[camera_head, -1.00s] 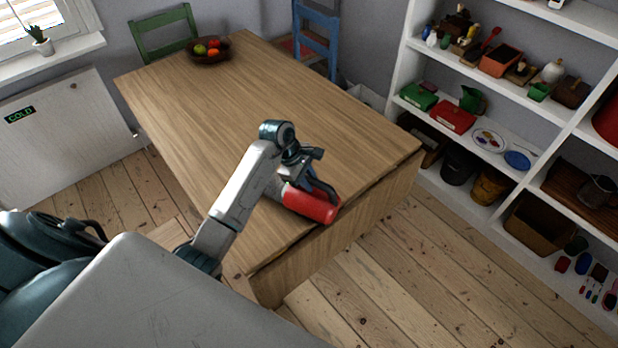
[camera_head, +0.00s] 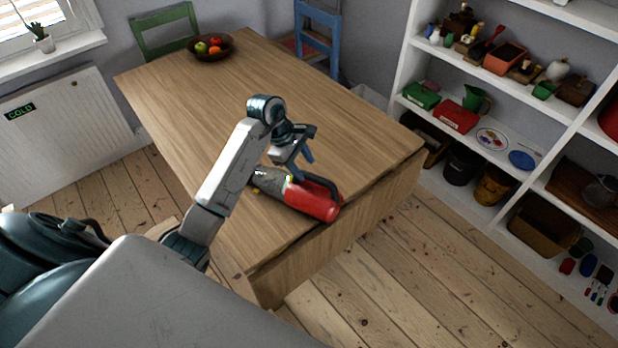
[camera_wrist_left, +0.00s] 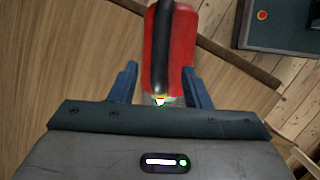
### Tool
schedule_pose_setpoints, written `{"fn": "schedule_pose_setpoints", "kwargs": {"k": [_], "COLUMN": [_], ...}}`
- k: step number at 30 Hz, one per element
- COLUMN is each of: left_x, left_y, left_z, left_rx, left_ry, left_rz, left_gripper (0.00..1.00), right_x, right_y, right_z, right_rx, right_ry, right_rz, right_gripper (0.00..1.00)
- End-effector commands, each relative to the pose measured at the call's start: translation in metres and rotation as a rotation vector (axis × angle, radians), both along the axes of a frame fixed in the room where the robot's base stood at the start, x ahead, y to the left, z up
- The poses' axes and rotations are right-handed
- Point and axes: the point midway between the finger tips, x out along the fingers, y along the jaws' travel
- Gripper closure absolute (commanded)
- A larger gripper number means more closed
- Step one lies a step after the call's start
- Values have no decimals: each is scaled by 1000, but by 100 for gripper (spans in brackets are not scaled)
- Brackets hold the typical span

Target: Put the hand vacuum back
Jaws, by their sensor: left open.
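The hand vacuum (camera_head: 312,203) lies on its side on the wooden table (camera_head: 230,110), near the table's front edge. It has a red body, a dark handle and a grey nozzle end pointing left. My left gripper (camera_head: 294,166) is open and empty, just above the vacuum and apart from it. In the left wrist view the vacuum's red body and black handle (camera_wrist_left: 168,45) show between and beyond the two blue fingers (camera_wrist_left: 160,82). My right gripper is not in view.
A bowl of fruit (camera_head: 211,47) stands at the table's far end, with a green chair (camera_head: 164,31) and a blue chair (camera_head: 317,40) behind. White shelves (camera_head: 402,55) with several items stand at the right. The table's middle is clear.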

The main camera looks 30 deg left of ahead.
Motion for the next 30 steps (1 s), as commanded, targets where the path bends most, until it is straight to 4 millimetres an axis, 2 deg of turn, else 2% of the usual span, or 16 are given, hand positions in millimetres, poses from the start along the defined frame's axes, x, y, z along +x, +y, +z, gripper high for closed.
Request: {"fn": "schedule_pose_setpoints", "kwargs": {"k": [1, 3, 7, 12, 30], "left_x": [-1, -4, -8, -11, -12], "left_y": [6, 11, 18, 22, 22], "left_z": [6, 20, 41, 56, 59], "left_rx": [5, 5, 3, 1, 0], "left_ry": [-6, -6, -2, 0, 1], "left_rz": [0, 0, 0, 0, 1], "left_gripper": [57, 57, 57, 57, 57], "right_x": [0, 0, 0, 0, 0], "right_y": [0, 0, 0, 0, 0], "right_z": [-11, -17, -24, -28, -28], "right_rx": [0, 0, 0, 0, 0], "right_ry": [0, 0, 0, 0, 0], "right_rz": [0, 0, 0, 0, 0], "right_gripper": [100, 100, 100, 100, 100]}}
